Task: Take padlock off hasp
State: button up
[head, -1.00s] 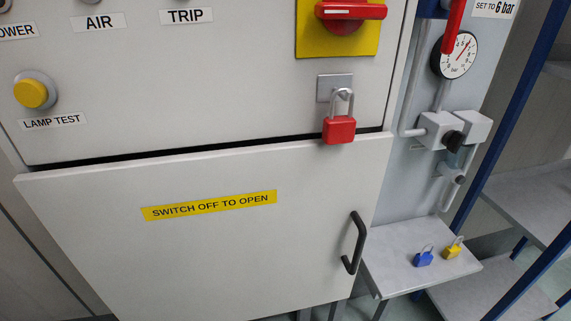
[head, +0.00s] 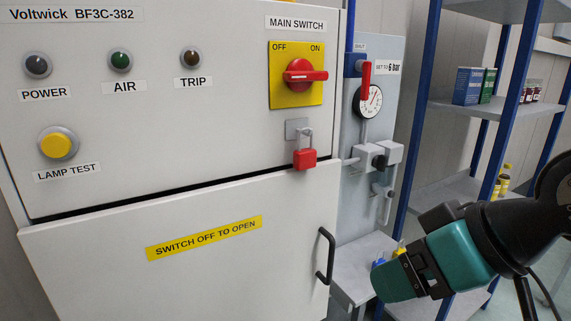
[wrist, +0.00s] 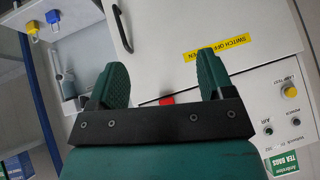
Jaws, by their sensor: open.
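The red padlock (head: 305,160) hangs by its shackle from the grey hasp plate (head: 293,127) on the cabinet front, below the main switch. In the wrist view a small patch of red (wrist: 166,101) shows between the fingers, mostly hidden behind the gripper's black bar; it looks like the padlock. My gripper (head: 388,281) is at the lower right in the head view, well apart from the padlock. In the wrist view its two teal fingers (wrist: 163,85) stand wide apart with nothing held between them.
The red main switch (head: 305,76) sits above the hasp. A black door handle (head: 326,256) juts from the lower door. A gauge and valves (head: 376,155) are to the right. A small shelf (wrist: 80,45) holds a blue and a yellow padlock. A blue-framed rack (head: 410,120) stands at right.

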aim_at(309, 152)
jog(key=w+a+r+t+y, duration=0.3)
jog(key=w+r+t, duration=0.5)
jog(key=r+t, duration=0.1)
jog(key=p+x, duration=0.3)
jog(key=p, duration=0.1)
jog(key=p+x, duration=0.4)
jog(key=p, duration=0.1)
jog(key=p+x, duration=0.4)
jog(key=p, duration=0.1)
jog(key=shift+w+d+f, duration=0.1)
jog(key=shift+w+f, duration=0.15)
jog(key=shift+f, duration=0.05)
jog(key=p+x, duration=0.4)
jog(key=x, duration=0.1)
jog(key=shift+s+a, duration=0.1)
jog(key=shift+a, duration=0.15)
jog(key=shift+a+f, duration=0.1)
jog(key=shift+f, duration=0.1)
jog(key=c, duration=1)
jog(key=shift+c, duration=0.2)
jog(key=shift+r, duration=0.2)
